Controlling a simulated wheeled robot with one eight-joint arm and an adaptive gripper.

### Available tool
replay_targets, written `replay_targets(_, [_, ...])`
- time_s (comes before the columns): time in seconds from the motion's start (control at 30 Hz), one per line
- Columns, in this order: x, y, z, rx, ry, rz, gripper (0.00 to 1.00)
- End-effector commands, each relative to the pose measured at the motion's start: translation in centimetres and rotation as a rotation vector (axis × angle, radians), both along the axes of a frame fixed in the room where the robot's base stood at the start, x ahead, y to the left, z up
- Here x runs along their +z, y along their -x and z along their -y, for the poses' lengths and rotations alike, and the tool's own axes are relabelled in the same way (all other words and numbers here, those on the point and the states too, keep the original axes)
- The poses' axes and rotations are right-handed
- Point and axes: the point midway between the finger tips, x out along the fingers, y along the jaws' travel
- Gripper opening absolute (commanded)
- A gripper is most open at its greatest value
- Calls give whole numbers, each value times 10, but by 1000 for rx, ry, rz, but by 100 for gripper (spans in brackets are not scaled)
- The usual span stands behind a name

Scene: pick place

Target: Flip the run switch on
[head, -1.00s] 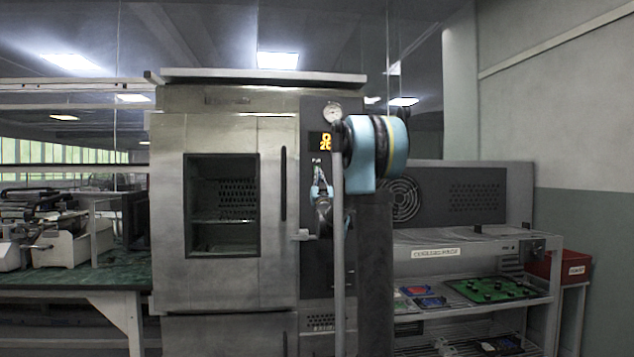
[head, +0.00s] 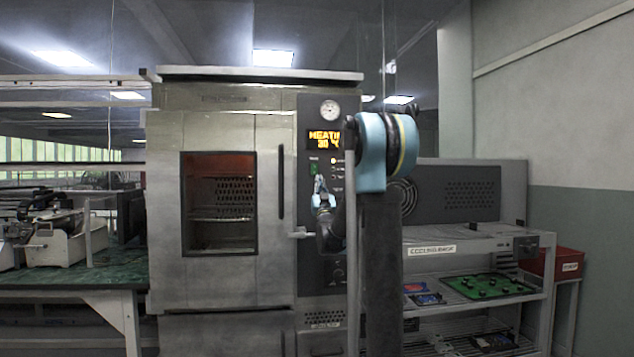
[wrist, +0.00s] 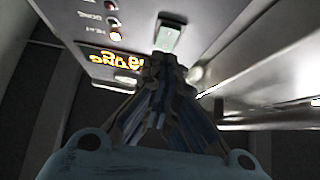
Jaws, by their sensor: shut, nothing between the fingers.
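The run switch (head: 314,169) is a small green rocker on the oven's dark control panel, below the display. The display (head: 325,140) is lit orange and reads "HEATIN" with a number below. An indicator light (wrist: 115,36) beside the switch glows.
The oven (head: 222,120) has a window glowing dim red inside and a vertical door handle (head: 281,182). A shelf (head: 480,240) with a green board (head: 487,287) stands at the right. A green-topped bench (head: 100,275) stands at the left.

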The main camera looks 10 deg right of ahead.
Motion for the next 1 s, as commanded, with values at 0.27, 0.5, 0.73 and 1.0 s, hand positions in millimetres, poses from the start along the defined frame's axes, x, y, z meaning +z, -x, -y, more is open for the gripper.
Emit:
replay_targets(0.27, [-38,31,-2,4,0,1,0])
replay_targets(0.5, [-53,43,-1,4,0,1,0])
replay_targets(0.73, [-54,44,0,2,1,1,0])
replay_targets(1.0, [-56,45,1,1,2,-23,0])
